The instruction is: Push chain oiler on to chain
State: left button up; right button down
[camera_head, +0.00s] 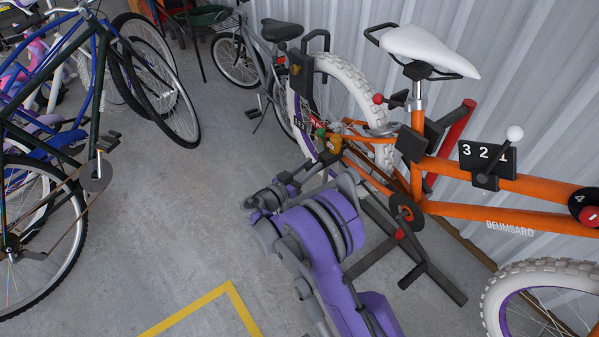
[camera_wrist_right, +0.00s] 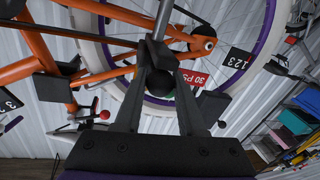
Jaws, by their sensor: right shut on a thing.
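The orange bicycle (camera_head: 460,178) stands at the right; it also shows in the right wrist view (camera_wrist_right: 75,88). Its rear wheel (camera_head: 345,78) and the chain area (camera_head: 405,212) are beyond my right arm. In the wrist view, my right gripper (camera_wrist_right: 158,55) has its two fingers converging, shut around a dark rounded piece (camera_wrist_right: 160,82) close to the rear hub and frame. I cannot tell for sure whether this piece is the chain oiler. A small yellow-orange item (camera_head: 334,143) shows near the rear wheel, partly hidden. My left gripper is not in view.
A lever with a white ball (camera_head: 514,133) sits by a 3 2 1 plate on the frame. A red 30 PSI tag (camera_wrist_right: 190,78) is by the wheel. Other bicycles (camera_head: 95,165) stand at left. The grey floor (camera_head: 190,235) between is clear. A corrugated wall (camera_head: 540,60) is behind.

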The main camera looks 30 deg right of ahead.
jog(key=shift+d, duration=0.15)
jog(key=c, duration=0.5)
grip_release()
jog(key=shift+d, duration=0.1)
jog(key=p+v, duration=0.1)
jog(key=v, duration=1)
jog(key=shift+d+r, duration=0.1)
